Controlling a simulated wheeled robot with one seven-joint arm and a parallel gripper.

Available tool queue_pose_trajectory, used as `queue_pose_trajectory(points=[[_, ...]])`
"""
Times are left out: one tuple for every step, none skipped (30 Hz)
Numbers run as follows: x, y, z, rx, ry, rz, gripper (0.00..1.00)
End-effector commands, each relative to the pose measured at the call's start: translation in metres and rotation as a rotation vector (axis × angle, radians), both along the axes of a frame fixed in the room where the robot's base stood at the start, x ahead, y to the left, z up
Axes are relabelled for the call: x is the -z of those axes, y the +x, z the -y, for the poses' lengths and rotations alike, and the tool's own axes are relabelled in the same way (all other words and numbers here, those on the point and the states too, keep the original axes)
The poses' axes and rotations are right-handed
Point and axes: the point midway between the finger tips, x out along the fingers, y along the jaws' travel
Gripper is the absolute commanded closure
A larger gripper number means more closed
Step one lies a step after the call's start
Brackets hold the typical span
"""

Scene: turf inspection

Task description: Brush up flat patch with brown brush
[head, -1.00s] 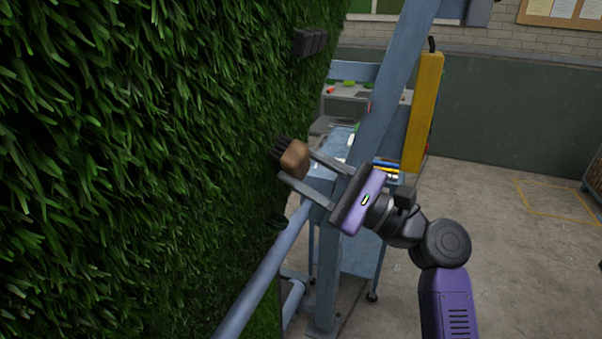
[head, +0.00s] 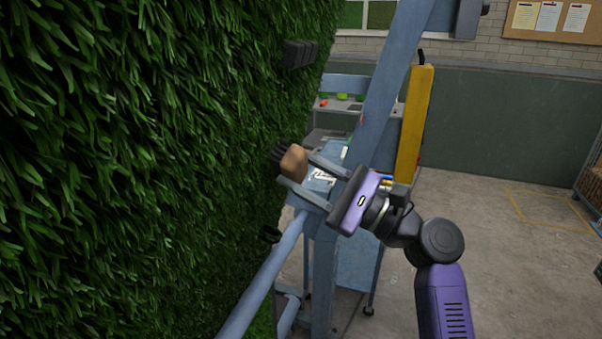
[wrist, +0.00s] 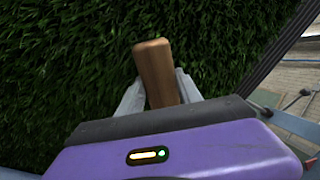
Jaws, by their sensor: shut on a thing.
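The brown brush (head: 293,163) has a wooden handle and dark bristles that point left toward the turf. My gripper (head: 298,168) is shut on its handle. In the wrist view the handle (wrist: 158,75) stands between my two fingers, with the turf behind it and the bristles hidden. The upright green turf (head: 130,150) fills the left of the head view, and it also fills much of the wrist view (wrist: 70,70). The bristle tips are at or very near the turf's right edge; I cannot tell if they touch. I cannot make out a distinct flat patch.
A blue-grey frame post (head: 385,95) slants up behind my gripper, and a blue-grey rail (head: 262,285) runs below it. A black block (head: 299,54) sits at the turf's upper edge. A yellow post (head: 414,125) stands right of the frame. Open floor (head: 500,270) lies at the right.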

Motion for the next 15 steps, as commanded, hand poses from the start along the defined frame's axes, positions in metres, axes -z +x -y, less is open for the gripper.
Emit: queue_pose_trajectory(points=[[0.000, -0.001, 0.001, 0.000, 0.000, 0.001, 0.94], [0.000, -0.001, 0.003, 0.000, 0.000, 0.001, 0.94], [0.001, -0.002, 0.006, -0.001, 0.001, 0.001, 0.94], [0.002, -0.003, 0.008, -0.001, 0.001, 0.001, 0.94], [0.003, -0.004, 0.011, 0.000, 0.001, 0.001, 0.94], [0.004, -0.005, 0.014, 0.000, 0.001, 0.001, 0.94], [0.005, -0.006, 0.016, 0.000, 0.001, 0.001, 0.94], [0.006, -0.007, 0.019, -0.001, 0.001, 0.001, 0.94], [0.007, -0.008, 0.022, 0.000, 0.000, 0.000, 0.94], [0.007, -0.009, 0.025, 0.000, 0.000, 0.000, 0.94], [0.008, -0.010, 0.027, 0.001, 0.001, 0.000, 0.94], [0.009, -0.011, 0.031, 0.001, 0.001, 0.000, 0.94], [0.010, -0.012, 0.033, 0.001, 0.000, 0.001, 0.94], [0.010, -0.013, 0.036, 0.001, 0.000, 0.001, 0.94], [0.011, -0.014, 0.039, 0.000, 0.000, 0.001, 0.94]])
